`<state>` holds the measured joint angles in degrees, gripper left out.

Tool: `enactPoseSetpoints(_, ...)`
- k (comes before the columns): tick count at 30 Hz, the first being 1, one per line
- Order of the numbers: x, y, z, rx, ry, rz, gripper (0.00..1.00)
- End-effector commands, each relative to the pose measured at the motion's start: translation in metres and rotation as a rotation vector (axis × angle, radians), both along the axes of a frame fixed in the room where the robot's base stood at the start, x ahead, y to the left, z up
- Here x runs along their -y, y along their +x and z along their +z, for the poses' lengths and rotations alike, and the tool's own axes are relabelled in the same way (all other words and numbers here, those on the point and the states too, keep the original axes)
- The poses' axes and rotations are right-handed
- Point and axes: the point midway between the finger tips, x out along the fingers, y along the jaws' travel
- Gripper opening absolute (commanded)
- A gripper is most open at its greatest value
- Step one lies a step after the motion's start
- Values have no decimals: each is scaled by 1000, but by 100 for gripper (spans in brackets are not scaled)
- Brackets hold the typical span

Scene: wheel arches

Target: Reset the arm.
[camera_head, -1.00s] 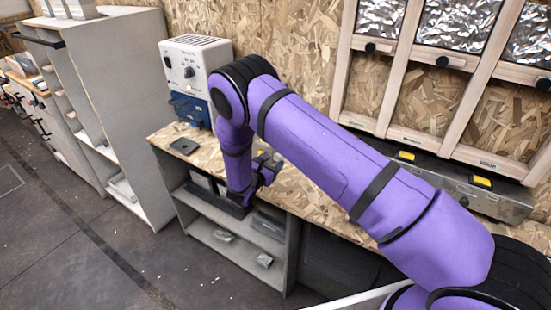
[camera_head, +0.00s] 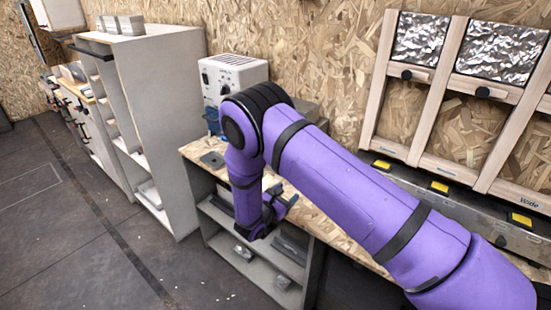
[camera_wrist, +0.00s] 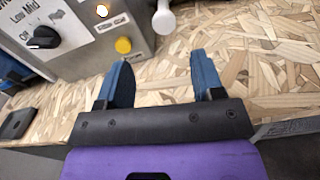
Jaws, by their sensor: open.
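My purple arm (camera_head: 345,195) reaches from the lower right of the head view toward the workbench, bent down at the elbow.
A white control box (camera_head: 233,75) stands on the bench behind my arm. A metal panel with a yellow button (camera_wrist: 123,46) and a dark knob (camera_wrist: 42,37) lies ahead of the fingers. A grey shelf unit (camera_head: 165,120) stands left. Open floor (camera_head: 60,220) lies at lower left.

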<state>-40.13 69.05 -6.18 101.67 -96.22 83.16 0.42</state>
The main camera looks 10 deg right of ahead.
Motion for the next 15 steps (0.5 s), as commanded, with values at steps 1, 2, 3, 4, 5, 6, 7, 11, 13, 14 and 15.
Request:
enactPoseSetpoints(1, 0, 0, 1, 0, 1, -2, 61)
enactPoseSetpoints(2, 1, 1, 2, 1, 4, -6, 61)
enactPoseSetpoints(3, 3, 1, 6, 3, 9, -14, 61)
enactPoseSetpoints(4, 5, 1, 10, 5, 16, -22, 61)
enactPoseSetpoints(5, 7, 2, 15, 9, 25, -36, 61)
enactPoseSetpoints(6, 11, 3, 23, 13, 42, -57, 61)
enactPoseSetpoints(7, 14, 3, 31, 18, 55, -75, 61)
enactPoseSetpoints(11, 35, 2, 70, 40, 134, -179, 61)
enactPoseSetpoints(13, 47, 0, 92, 52, 179, -237, 61)
enactPoseSetpoints(14, 53, -2, 101, 58, 200, -263, 61)
enactPoseSetpoints(15, 59, -4, 113, 65, 228, -294, 61)
